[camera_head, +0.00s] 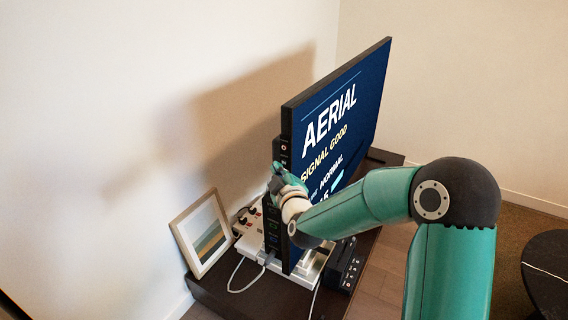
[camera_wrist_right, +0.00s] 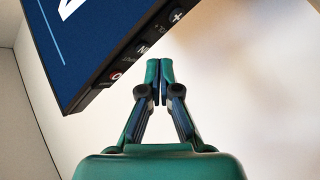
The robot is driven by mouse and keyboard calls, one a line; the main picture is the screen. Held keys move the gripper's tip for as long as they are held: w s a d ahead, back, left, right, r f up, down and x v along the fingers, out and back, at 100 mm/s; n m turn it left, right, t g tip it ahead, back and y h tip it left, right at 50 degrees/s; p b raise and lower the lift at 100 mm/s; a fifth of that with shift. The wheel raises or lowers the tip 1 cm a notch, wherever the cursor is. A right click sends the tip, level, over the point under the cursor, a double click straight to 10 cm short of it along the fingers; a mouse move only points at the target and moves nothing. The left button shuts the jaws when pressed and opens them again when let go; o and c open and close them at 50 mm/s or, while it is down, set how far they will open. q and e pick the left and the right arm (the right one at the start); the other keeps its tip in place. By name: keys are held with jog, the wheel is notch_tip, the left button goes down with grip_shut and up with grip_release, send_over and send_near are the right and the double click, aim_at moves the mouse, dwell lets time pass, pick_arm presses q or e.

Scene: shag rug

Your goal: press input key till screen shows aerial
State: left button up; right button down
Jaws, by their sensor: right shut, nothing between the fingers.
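The television screen (camera_head: 345,105) stands tilted in the picture on a dark cabinet and reads "AERIAL", "SIGNAL GOOD" and "NORMAL". Its near side edge carries a dark key strip (camera_head: 283,150). In the right wrist view the strip shows a red-marked key (camera_wrist_right: 115,76), a key with a white letter (camera_wrist_right: 142,48) like an N, and a plus key (camera_wrist_right: 176,15). My right gripper (camera_head: 278,172) is shut and empty, its tips beside the strip; it also shows in the wrist view (camera_wrist_right: 159,70). I cannot tell whether the tips touch a key. My left gripper is not in view.
A framed picture (camera_head: 203,234) leans against the wall left of the screen. A white power strip (camera_head: 247,240) with cables and a black box (camera_head: 343,266) sit on the dark cabinet (camera_head: 225,297). A round dark table (camera_head: 546,272) stands at the right.

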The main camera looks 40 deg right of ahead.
jog(key=shift+a, duration=0.1)
jog(key=shift+s+a+b, duration=0.15)
jog(key=shift+s+a, duration=0.15)
jog(key=shift+a, duration=0.45)
jog(key=shift+s+a+b, duration=0.1)
jog(key=shift+s+a, duration=0.25)
jog(key=shift+a, duration=0.4)
jog(key=shift+s+a+b, duration=0.15)
jog(key=shift+s+a, duration=0.15)
jog(key=shift+a, duration=0.45)
